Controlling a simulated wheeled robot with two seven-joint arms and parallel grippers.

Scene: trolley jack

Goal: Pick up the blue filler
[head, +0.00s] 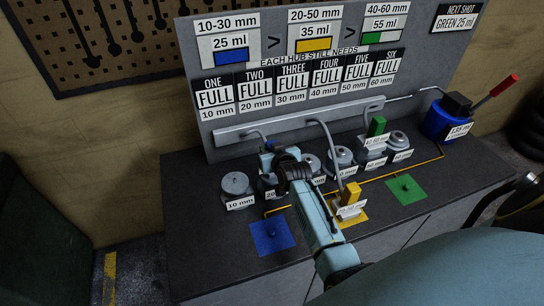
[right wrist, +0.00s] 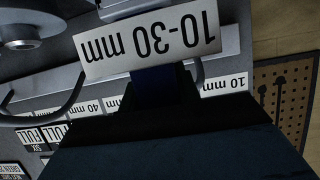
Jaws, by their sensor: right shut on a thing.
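My right gripper (head: 279,158) is shut on the blue filler, whose blue body (right wrist: 152,84) and white 10-30 mm label (right wrist: 148,38) show in the right wrist view. In the head view only a small blue part of the filler (head: 268,146) shows past the gripper, by the hub with the 20 mm label. I cannot tell whether the filler touches that hub. The blue pad (head: 272,236) on the bench is bare. My left gripper is not in view.
The yellow filler (head: 351,194) stands on its yellow pad. The green filler (head: 376,127) is among the right-hand hubs, and the green pad (head: 405,189) is bare. A grey hub (head: 236,184) is at left. A blue tank (head: 446,119) with a red handle stands at right.

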